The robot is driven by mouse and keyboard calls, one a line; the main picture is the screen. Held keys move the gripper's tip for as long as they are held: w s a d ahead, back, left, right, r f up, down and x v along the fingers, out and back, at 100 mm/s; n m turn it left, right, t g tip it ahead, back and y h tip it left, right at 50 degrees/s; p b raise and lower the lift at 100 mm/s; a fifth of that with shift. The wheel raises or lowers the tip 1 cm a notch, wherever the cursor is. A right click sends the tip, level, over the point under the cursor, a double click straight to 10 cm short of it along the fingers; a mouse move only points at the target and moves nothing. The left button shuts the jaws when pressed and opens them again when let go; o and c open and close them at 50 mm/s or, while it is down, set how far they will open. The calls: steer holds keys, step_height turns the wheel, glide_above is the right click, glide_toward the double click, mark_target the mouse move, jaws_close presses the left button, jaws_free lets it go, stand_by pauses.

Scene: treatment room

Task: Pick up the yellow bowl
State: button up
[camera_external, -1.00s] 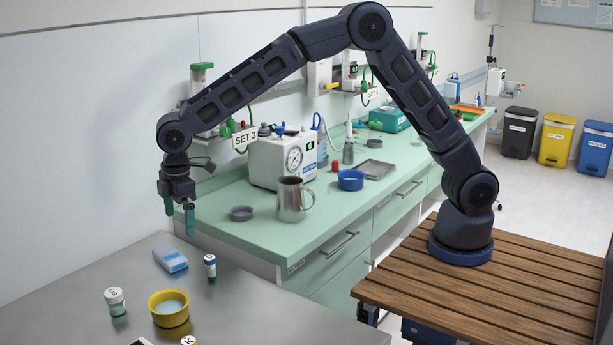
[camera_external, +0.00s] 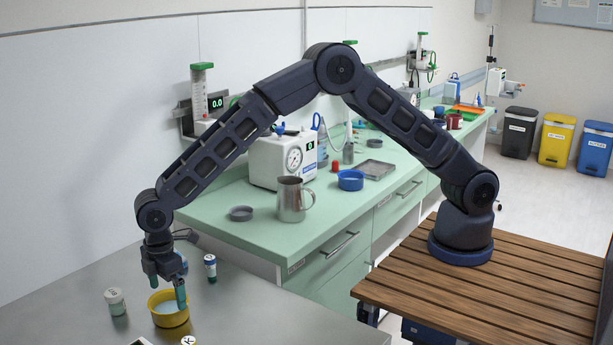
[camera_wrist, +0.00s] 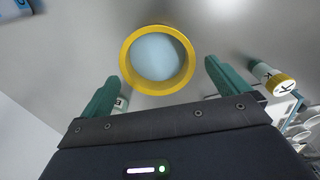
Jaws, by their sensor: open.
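The yellow bowl (camera_external: 170,318) stands upright on the grey metal table, with a pale blue inside. In the wrist view the bowl (camera_wrist: 127,76) lies ahead of my gripper, between the lines of its two green fingers. My gripper (camera_external: 167,288) is open and empty. In the external view its fingers are above and around the bowl's far and right rim, one finger overlapping the rim in the picture. I cannot tell whether it touches.
A white jar (camera_external: 115,302) stands left of the bowl and a small dark-labelled vial (camera_external: 210,268) behind it to the right. A blue box (camera_wrist: 14,8) is partly in view. The table's right side (camera_external: 260,315) is clear.

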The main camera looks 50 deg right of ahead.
mark_target(169, 304)
steer(key=shift+w+f, duration=0.2)
steer(key=shift+f, duration=2.4)
steer(key=shift+c, duration=0.4)
steer(key=c, duration=0.6)
